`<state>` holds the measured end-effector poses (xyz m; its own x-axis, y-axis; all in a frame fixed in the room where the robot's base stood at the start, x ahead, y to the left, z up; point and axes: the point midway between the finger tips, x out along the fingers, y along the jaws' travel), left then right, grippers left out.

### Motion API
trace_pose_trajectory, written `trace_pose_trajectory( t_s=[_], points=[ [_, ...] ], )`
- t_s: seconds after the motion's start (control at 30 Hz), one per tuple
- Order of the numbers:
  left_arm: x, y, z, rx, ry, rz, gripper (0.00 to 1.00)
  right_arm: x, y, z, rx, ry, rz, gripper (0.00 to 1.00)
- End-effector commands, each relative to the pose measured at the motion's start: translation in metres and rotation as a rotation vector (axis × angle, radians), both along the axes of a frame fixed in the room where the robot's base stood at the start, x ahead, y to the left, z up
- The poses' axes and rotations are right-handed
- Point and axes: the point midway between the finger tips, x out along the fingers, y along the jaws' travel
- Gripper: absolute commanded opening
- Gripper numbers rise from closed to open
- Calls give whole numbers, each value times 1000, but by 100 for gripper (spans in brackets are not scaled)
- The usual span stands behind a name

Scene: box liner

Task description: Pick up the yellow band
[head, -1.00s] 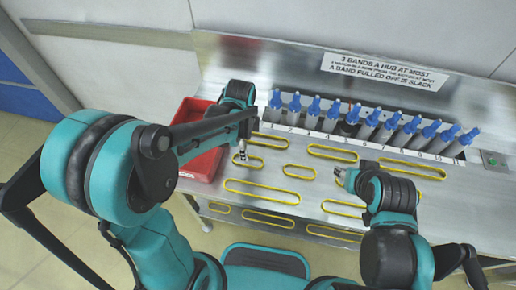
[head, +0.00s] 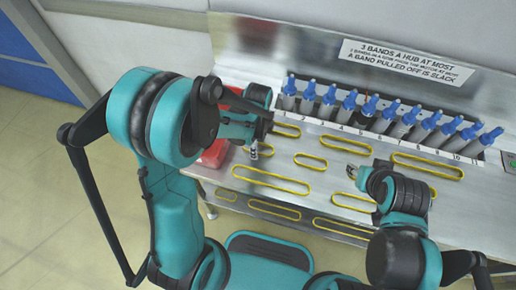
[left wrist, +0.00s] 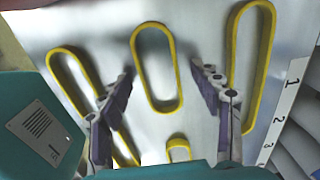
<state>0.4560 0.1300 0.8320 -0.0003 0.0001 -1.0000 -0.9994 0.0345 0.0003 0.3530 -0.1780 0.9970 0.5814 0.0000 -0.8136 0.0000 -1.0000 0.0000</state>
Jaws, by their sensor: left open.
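Several yellow bands lie flat on the metal bench. In the left wrist view, one oval yellow band (left wrist: 176,70) lies ahead, in line with the gap between my left gripper's fingers (left wrist: 163,100). The fingers are open and empty. In the head view, my left gripper (head: 254,151) points down over the bench's left part and hides most of that band. Longer bands lie on both sides of it in the wrist view, one at left (left wrist: 62,55) and one at right (left wrist: 232,60). My right gripper (head: 352,171) is low over the bench; its opening is too small to tell.
A row of blue-topped hubs (head: 349,100) stands along the back, behind a numbered strip. A red bin (head: 214,154), partly hidden by my left arm, is at the bench's left end. More bands lie toward the front edge, such as one small band (head: 310,167).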

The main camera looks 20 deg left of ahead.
Motion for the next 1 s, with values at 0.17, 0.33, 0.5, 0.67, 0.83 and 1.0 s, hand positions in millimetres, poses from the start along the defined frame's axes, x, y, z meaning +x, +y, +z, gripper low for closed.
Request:
trace_pose_trajectory(
  t_s=[0.17,0.33,0.5,0.67,0.83,1.0],
  points=[
    [0,0,1,0,0,0,27,0,0,0,0,0,0,40],
    [0,0,1,0,0,0,21,0,0,0,0,0,0,40],
    [0,0,1,0,0,0,21,0,0,0,0,0,0,40],
    [0,0,8,0,0,0,21,0,0,4,0,0,0,40],
    [0,0,29,0,0,0,21,0,0,16,0,0,0,40],
    [-3,-19,56,0,0,-7,21,0,0,30,0,0,0,40]
  ],
)
